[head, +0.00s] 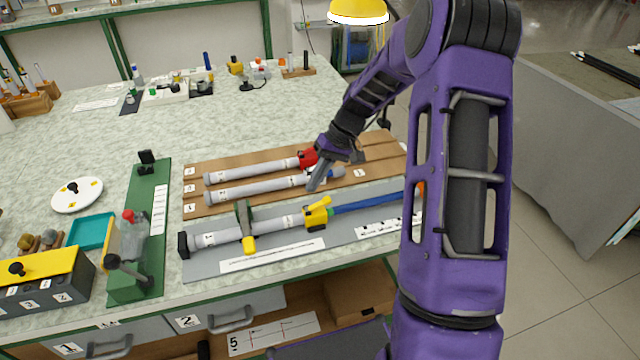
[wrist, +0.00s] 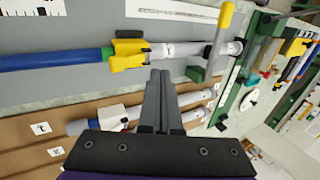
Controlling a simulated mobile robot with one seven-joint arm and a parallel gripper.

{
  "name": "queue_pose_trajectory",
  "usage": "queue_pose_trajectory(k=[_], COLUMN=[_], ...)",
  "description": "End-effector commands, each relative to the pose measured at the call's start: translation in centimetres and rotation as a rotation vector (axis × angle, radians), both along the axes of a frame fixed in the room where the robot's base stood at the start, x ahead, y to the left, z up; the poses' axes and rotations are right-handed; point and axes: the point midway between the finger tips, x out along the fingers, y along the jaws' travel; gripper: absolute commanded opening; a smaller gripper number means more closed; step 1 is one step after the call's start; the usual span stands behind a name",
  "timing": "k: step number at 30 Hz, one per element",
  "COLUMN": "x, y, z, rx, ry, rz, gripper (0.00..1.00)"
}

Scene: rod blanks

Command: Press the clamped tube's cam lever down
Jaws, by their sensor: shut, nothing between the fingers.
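The clamped grey tube (head: 278,227) lies on a grey mat (head: 210,267) near the front of the bench, held by a green clamp (head: 243,215) with a yellow handle. A blue rod (head: 365,203) extends from its right end. At that joint is a yellow collar (head: 316,220) with a yellow cam lever (head: 320,203) that appears raised. In the wrist view the tube (wrist: 187,49) and lever (wrist: 124,62) also show. My gripper (head: 313,187) is shut and empty, pointing down behind the lever, just apart from it. In the wrist view its fingertips (wrist: 160,73) are beside the collar.
Two more grey tubes (head: 240,193) lie on a brown board (head: 190,208) behind, one with a red collar (head: 308,158).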

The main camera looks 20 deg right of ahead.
Motion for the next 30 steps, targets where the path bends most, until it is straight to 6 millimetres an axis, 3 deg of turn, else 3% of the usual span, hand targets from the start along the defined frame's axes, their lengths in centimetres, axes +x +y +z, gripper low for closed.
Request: queue_pose_trajectory(k=[1, 12, 18, 30], x=[0.2, 0.2, 0.2, 0.2], y=[0.6, -4.9, -6.1, -6.2], z=[2.0, 7.1, 8.4, 8.6], rx=[-0.001, -0.001, 0.000, 0.000], ry=[-0.003, -0.003, -0.002, -0.001], rz=[0.002, -0.003, -0.001, 0.000], gripper=[0.00, 0.00, 0.00, 0.00])
